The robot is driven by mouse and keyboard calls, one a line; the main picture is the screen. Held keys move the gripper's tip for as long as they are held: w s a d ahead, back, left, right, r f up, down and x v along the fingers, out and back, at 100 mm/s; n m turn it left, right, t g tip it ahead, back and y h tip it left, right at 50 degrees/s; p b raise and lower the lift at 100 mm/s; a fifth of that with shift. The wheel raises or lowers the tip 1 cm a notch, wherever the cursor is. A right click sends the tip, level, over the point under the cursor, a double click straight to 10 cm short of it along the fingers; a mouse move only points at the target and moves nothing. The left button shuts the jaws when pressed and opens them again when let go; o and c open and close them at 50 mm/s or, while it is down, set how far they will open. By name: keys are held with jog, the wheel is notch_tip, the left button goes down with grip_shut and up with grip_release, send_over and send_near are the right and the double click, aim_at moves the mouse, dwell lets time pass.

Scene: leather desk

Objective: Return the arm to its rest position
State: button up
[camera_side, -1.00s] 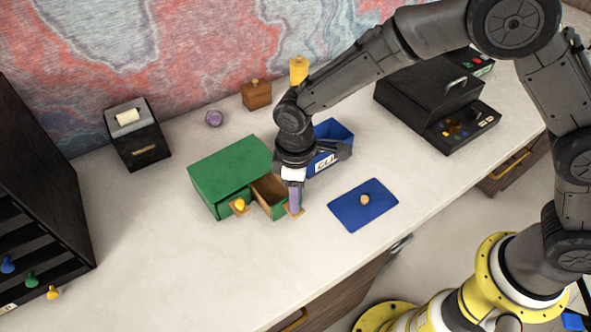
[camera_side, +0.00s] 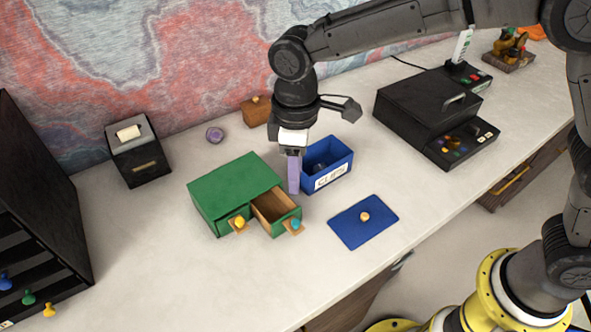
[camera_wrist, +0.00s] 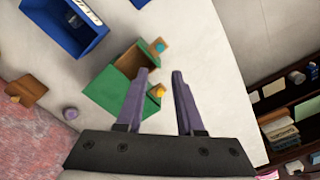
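My gripper (camera_side: 293,175) hangs above the desk, between the green drawer box and the blue clips box in the side view. In the wrist view its two purple fingers (camera_wrist: 163,95) stand apart with nothing between them. The green drawer box (camera_side: 234,184) has its right drawer (camera_side: 270,207), with a blue knob, pulled open. That drawer looks empty in the part that shows. The left drawer, with a yellow knob, looks shut or nearly so.
The open blue clips box (camera_side: 338,178) stands right of my gripper, with its blue lid (camera_side: 362,222) on the desk in front. A black machine (camera_side: 425,110) stands further right. A black dispenser (camera_side: 140,155), purple knob (camera_side: 215,135) and brown box (camera_side: 255,112) are behind. The front left desk is clear.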

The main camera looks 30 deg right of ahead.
jog(key=s+d+r+m+t+y, duration=0.1)
jog(key=s+d+r+m+t, duration=0.15)
jog(key=d+r, duration=0.55)
jog(key=s+d+r+m+t, duration=0.1)
jog(key=s+d+r+m, duration=0.15)
jog(key=d+r, duration=0.6)
jog(key=s+d+f+m+t, duration=0.1)
jog(key=s+d+f, duration=0.3)
jog(key=s, duration=0.4)
jog(key=s+d+f+m+t+h, duration=0.1)
jog(key=s+d+f+m, duration=0.2)
jog(key=s, duration=0.5)
jog(key=shift+d+f+m, duration=0.4)
jog(key=shift+d+m, duration=0.1)
jog(key=shift+d, duration=0.55)
